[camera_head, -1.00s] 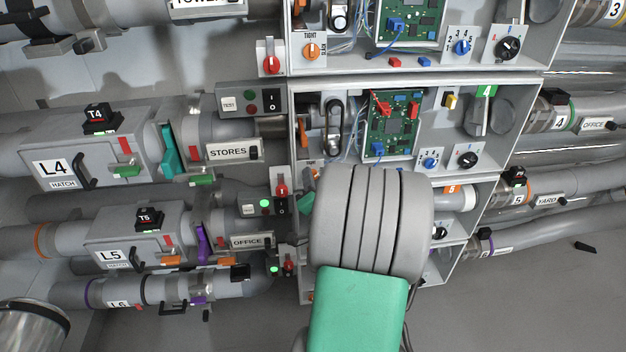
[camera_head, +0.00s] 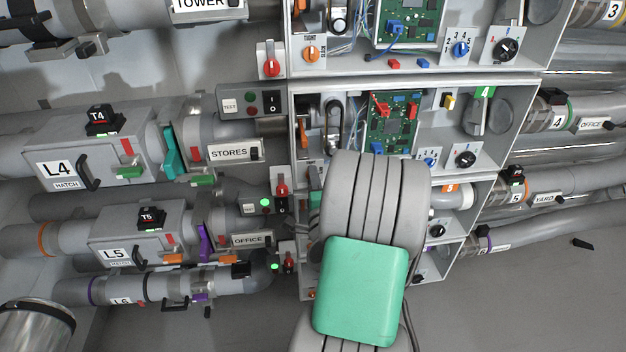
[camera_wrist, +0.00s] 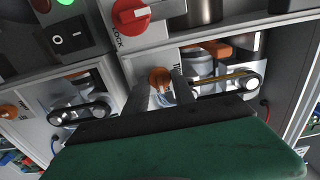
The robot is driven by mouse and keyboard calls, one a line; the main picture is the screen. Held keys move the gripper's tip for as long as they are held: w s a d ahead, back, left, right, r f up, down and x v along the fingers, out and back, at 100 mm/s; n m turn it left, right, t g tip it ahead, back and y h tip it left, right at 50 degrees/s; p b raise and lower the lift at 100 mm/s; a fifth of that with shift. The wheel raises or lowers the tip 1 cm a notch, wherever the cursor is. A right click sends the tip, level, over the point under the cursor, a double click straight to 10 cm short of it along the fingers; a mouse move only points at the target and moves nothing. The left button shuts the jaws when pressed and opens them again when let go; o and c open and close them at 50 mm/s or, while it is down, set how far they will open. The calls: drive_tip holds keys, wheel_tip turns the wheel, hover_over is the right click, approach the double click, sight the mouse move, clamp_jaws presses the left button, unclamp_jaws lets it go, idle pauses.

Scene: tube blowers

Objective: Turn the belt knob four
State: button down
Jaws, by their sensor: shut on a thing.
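The belt knob four is a small orange knob (camera_wrist: 157,74) on a pale panel in the wrist view. My gripper (camera_wrist: 164,84) has its two grey fingers on either side of this knob and is shut on it. In the head view the same belt (camera_head: 333,125) shows in the bay marked 4. The knob's pointer direction cannot be read.
A red lock switch (camera_wrist: 131,14) sits close above the knob in the wrist view. A black rocker switch (camera_wrist: 70,40) and another orange knob (camera_wrist: 10,111) are to the left. Bay walls (camera_head: 296,125) and a circuit board (camera_head: 395,125) lie near my arm.

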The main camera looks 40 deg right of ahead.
idle(0.5)
drive_tip(key=c, duration=1.3)
unclamp_jaws()
drive_tip(key=shift+a, duration=0.1)
drive_tip(key=b+v, duration=0.3)
drive_tip(key=v, duration=0.4)
drive_tip(key=shift+s+a, duration=0.25)
